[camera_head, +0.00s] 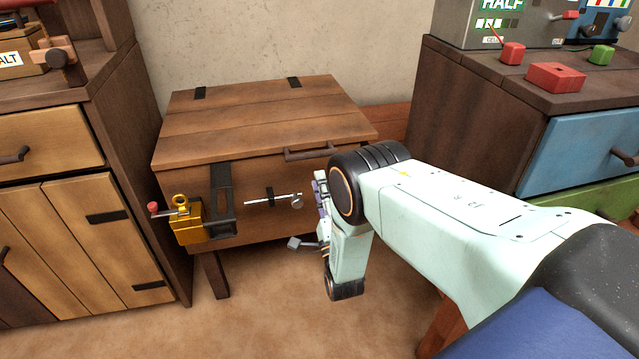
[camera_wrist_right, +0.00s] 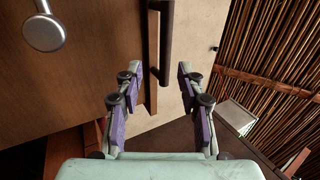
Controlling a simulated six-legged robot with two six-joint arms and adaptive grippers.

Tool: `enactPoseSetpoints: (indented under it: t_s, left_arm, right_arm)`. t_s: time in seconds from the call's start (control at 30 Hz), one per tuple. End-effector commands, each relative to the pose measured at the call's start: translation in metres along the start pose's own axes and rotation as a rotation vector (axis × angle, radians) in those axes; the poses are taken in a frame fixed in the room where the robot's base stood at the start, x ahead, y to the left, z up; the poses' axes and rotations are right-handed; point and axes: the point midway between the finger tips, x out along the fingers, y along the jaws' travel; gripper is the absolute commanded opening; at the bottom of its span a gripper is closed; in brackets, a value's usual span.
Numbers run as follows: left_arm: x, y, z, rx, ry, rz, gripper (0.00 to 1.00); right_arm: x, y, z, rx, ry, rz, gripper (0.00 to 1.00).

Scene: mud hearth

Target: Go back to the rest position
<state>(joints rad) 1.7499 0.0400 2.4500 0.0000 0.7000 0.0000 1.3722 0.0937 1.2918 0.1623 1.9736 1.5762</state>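My right gripper (camera_head: 308,216) is in front of the right part of a wooden chest's front, just right of a metal bolt's round knob (camera_head: 297,201). In the right wrist view my right gripper (camera_wrist_right: 157,75) has its two purple-padded fingers spread apart with nothing between them. The knob (camera_wrist_right: 45,32) shows at the upper left there, apart from the fingers. The chest's dark handle (camera_wrist_right: 166,45) lies beyond the fingertips. The contact between fingers and chest is hard to judge in the head view. My left gripper is in neither view.
The wooden chest (camera_head: 255,120) has its lid down; a gold padlock (camera_head: 187,222) with a red-tipped key hangs beside its dark hasp (camera_head: 222,195). A wooden cabinet (camera_head: 70,210) stands left. A dark cabinet (camera_head: 470,110) with coloured drawers stands right, behind my right arm.

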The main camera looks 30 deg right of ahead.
Motion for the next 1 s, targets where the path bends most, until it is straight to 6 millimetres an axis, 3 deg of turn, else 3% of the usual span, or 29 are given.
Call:
enactPoseSetpoints:
  t_s: [0.37,0.47,0.53,0.67,0.7,0.8,0.9,1.0]
  left_arm:
    - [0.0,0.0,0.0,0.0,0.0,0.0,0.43]
    - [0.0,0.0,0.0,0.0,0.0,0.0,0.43]
    - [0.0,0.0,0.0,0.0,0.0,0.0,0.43]
    - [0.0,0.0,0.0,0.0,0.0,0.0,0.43]
    - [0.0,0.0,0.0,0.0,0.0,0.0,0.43]
    - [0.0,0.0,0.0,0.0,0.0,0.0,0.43]
    - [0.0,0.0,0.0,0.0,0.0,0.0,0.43]
    - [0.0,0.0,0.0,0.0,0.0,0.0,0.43]
  right_arm:
    - [0.0,0.002,0.0,-0.058,0.0,0.011,0.39]
    - [-0.003,0.021,0.001,-0.198,-0.015,0.098,0.39]
    - [-0.022,0.046,0.001,-0.338,-0.055,0.235,0.39]
    - [-0.086,0.093,0.0,-0.607,-0.214,0.54,0.39]
    - [-0.109,0.104,0.0,-0.685,-0.284,0.634,0.39]
    - [-0.172,0.118,-0.001,-0.855,-0.49,0.846,0.39]
    - [-0.237,0.116,-0.002,-0.983,-0.727,1.022,0.39]
    - [-0.3,0.099,-0.005,-1.066,-0.985,1.161,0.39]
